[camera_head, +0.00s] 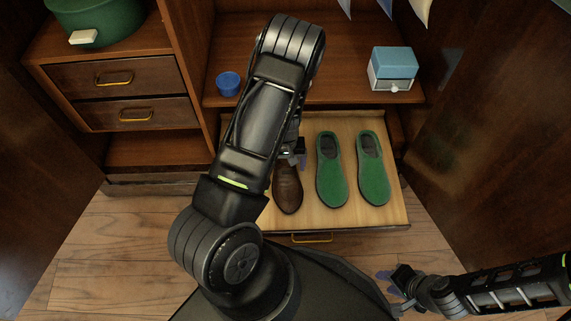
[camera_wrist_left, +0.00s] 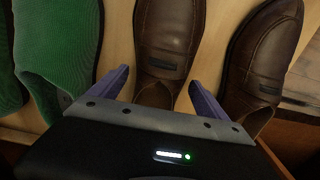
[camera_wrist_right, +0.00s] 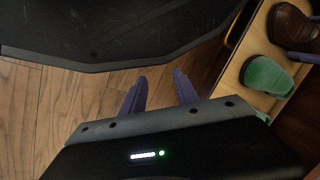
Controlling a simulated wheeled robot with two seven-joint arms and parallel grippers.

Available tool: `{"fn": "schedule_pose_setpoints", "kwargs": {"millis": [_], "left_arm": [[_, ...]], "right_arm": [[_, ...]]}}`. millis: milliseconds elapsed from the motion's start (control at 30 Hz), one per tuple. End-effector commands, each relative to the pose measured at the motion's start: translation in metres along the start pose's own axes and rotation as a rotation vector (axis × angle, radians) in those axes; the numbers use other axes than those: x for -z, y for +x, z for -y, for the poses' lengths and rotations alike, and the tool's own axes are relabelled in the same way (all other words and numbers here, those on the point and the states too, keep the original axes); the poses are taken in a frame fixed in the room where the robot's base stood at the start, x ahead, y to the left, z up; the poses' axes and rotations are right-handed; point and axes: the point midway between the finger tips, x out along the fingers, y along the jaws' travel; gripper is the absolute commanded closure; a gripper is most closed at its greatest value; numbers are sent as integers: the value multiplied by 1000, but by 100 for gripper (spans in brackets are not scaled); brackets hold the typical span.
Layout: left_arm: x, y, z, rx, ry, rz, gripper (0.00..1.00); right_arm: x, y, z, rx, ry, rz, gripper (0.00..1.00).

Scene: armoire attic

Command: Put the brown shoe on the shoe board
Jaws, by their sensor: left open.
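A brown shoe (camera_head: 288,187) lies on the light wooden shoe board (camera_head: 312,216), left of a green pair. My left gripper (camera_head: 291,156) is over its rear end. In the left wrist view, the open fingers (camera_wrist_left: 158,80) are on either side of the heel opening of this brown shoe (camera_wrist_left: 168,40), with gaps showing at both sides. A second brown shoe (camera_wrist_left: 262,58) lies to its right in that view; my left arm hides it in the head view. My right gripper (camera_head: 392,284) is empty, fingers (camera_wrist_right: 160,76) apart, low at the right over the floor.
Two green shoes (camera_head: 332,170) (camera_head: 371,168) lie right of the brown shoe. A blue cup (camera_head: 229,83) and a blue-lidded box (camera_head: 393,68) stand on the shelf above. A green pot (camera_head: 100,20) sits on the left drawers. Dark doors flank both sides.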

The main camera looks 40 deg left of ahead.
Motion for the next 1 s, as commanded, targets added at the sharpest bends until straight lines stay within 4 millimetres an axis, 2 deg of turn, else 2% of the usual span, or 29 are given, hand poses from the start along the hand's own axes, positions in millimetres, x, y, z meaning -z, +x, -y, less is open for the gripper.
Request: {"fn": "schedule_pose_setpoints", "kwargs": {"millis": [167, 267, 500, 700, 833, 1000], "left_arm": [[0, -14, 0, 0, 1, -2, 13], [1, -30, -1, -2, -1, -2, 13], [0, -80, -1, -2, 1, -1, 13], [0, -112, 0, -1, 0, -1, 13], [0, -120, 0, 0, 1, 0, 13], [0, -121, 0, 0, 0, 0, 13]], "right_arm": [[-1, -6, 3, 1, -2, 3, 64], [-3, -13, 7, 3, -4, 7, 64], [-8, -31, 18, 10, -12, 21, 64], [-12, -42, 25, 15, -18, 31, 64], [-13, -44, 26, 16, -19, 34, 64], [-14, -43, 26, 16, -20, 34, 64]]}}
